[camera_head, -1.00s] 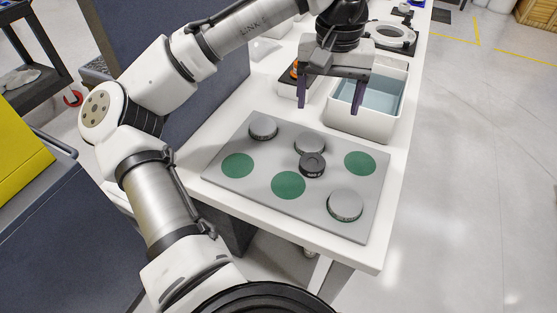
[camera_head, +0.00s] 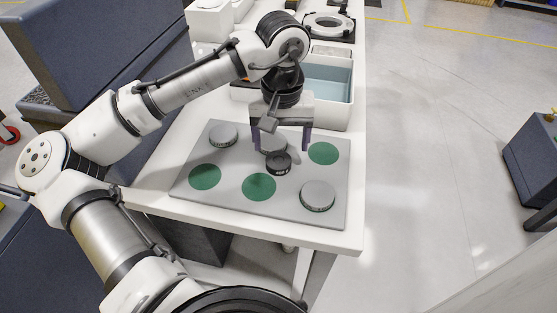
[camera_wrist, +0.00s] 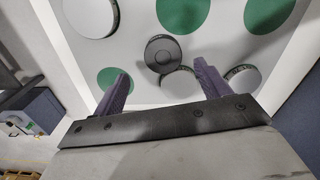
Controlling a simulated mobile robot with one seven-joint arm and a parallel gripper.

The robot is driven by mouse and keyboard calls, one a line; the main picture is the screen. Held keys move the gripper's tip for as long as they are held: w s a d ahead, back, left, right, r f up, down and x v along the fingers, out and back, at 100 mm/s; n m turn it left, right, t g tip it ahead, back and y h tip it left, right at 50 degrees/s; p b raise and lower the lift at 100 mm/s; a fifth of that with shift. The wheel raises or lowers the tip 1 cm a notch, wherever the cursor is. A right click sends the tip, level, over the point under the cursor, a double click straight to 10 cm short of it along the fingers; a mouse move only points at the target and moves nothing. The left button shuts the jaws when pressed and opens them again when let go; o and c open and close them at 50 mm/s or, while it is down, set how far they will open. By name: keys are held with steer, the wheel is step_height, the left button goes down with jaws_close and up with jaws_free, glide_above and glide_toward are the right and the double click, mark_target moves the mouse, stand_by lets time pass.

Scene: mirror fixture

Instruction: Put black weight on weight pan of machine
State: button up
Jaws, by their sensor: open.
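The black weight (camera_head: 278,162) is a small dark round disc on the grey board, at the front edge of the middle silver disc (camera_head: 268,143). Whether it lies flat or leans on that disc, I cannot tell. My gripper (camera_head: 282,145) is open and points down above the middle disc, just behind the weight. In the wrist view the weight (camera_wrist: 162,52) shows a little beyond the gap between my fingertips (camera_wrist: 162,70), with nothing held. I cannot make out a weight pan in either view.
The grey board (camera_head: 222,205) carries other silver discs (camera_head: 317,194) (camera_head: 223,135) and green circles (camera_head: 259,187) (camera_head: 323,153). A white bin with a bluish inside (camera_head: 325,88) stands behind my gripper. A white ring device (camera_head: 328,24) is farther back.

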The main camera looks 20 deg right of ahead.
mark_target(279, 160)
steer(key=shift+a+f+p, duration=0.15)
steer(key=shift+f+p, duration=0.1)
steer(key=shift+f, duration=0.95)
steer(key=shift+a+f+p, duration=0.15)
steer(key=shift+f+p, duration=0.05)
steer(key=shift+f, duration=0.95)
steer(key=c, duration=1.4)
step_height(279, 160, up, 20)
steer(key=shift+r+b, duration=0.1)
steer(key=shift+b, duration=0.55)
steer(key=shift+c, duration=0.2)
